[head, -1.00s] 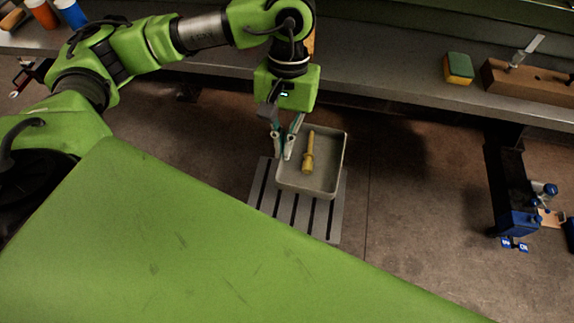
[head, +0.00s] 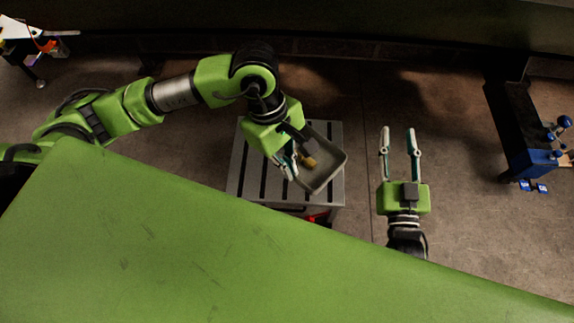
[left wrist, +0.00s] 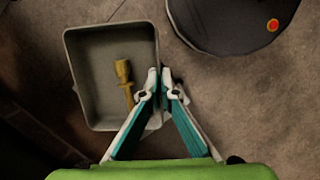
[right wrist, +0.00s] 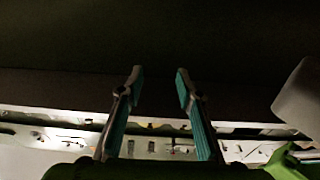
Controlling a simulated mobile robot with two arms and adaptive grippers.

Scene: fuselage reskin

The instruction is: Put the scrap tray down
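The scrap tray (head: 330,174) is a shallow grey tray with a yellow-handled tool (head: 308,161) lying in it. My left gripper (head: 291,166) is shut on the tray's rim, and the tray looks tilted in the head view. In the left wrist view the fingertips (left wrist: 161,84) pinch the side wall of the tray (left wrist: 88,70). The tray appears over the right part of a slotted grey cart top (head: 247,180); I cannot tell whether it touches it. My right gripper (head: 400,140) is open and empty, to the right of the cart.
A blue clamp-like fitting on a dark stand (head: 525,140) is at the far right. The floor (head: 455,130) between it and my right gripper is clear. A white table corner (head: 18,30) shows at the far upper left.

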